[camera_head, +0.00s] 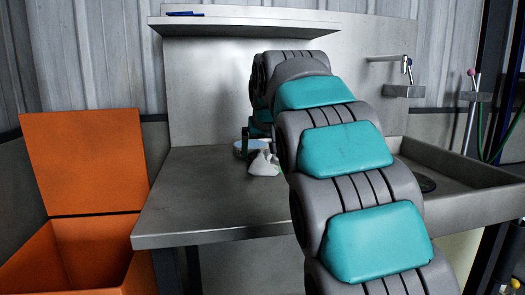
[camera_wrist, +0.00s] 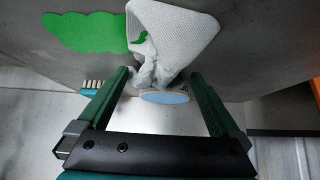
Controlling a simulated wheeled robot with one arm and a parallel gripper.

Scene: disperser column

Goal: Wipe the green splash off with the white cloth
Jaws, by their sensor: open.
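The white cloth (camera_wrist: 185,28) is crumpled, with one flat textured part and a bunched end, on the grey worktop. It also shows in the head view (camera_head: 263,164), beside my arm. The green splash (camera_wrist: 85,32) is a flat, lobed patch left of the cloth in the wrist view; the cloth touches or overlaps its right edge. My gripper (camera_wrist: 160,76) is open, its two dark green fingers to either side of the cloth's bunched end. I cannot tell whether they touch it. In the head view my arm hides most of the gripper and the splash.
A round pale-blue disc (camera_wrist: 165,97) and a brush with pale bristles (camera_wrist: 92,84) lie close to the fingers. The steel worktop (camera_head: 200,215) is clear at front left. An orange bin (camera_head: 90,245) stands left, a sink basin (camera_head: 465,180) right, a shelf (camera_head: 250,25) above.

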